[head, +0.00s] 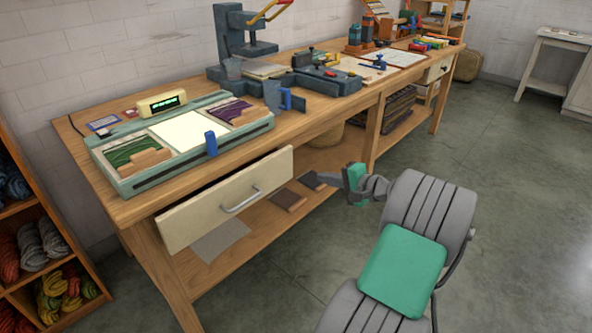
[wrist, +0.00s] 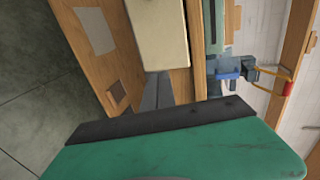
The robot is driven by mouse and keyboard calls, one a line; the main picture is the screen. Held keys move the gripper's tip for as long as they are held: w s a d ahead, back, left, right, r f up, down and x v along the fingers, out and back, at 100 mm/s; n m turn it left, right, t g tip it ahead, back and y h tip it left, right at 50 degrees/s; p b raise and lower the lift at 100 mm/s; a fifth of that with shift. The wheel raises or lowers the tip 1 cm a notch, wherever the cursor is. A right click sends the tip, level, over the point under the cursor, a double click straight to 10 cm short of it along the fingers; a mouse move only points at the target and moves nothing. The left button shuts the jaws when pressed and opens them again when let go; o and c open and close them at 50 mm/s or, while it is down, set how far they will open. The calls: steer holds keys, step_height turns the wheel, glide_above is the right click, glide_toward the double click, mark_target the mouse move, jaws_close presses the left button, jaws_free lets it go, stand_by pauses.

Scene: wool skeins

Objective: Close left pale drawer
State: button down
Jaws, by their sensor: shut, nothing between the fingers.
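The left pale drawer (head: 222,204) hangs open under the near end of the wooden workbench.
The workbench (head: 187,177) carries a green tray unit (head: 190,161) and a blue-grey press (head: 232,40). A second pale drawer (head: 438,69) sits at the far end. A wool shelf (head: 60,246) stands at left. The floor in front is clear.

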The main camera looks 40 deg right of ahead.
mark_target(285, 162)
steer(key=b+x, duration=0.1)
steer(key=x, duration=0.3)
steer(key=b+x, duration=0.1)
steer(key=x, duration=0.4)
steer(key=b+x, duration=0.1)
steer(key=x, duration=0.3)
steer(key=shift+w+a+r+b, duration=0.1)
steer(key=shift+w+r+b, duration=0.15)
steer(key=shift+b, duration=0.1)
steer(key=shift+w+r, duration=0.1)
steer(key=shift+w, duration=0.2)
steer(key=shift+w+a+r, duration=0.1)
steer(key=shift+w+r, duration=0.05)
steer(key=shift+w, duration=0.15)
steer(key=w, duration=0.1)
steer(key=w+p, duration=0.2)
steer(key=w, duration=0.1)
steer(key=shift+a, duration=0.35)
steer(key=shift+r, duration=0.1)
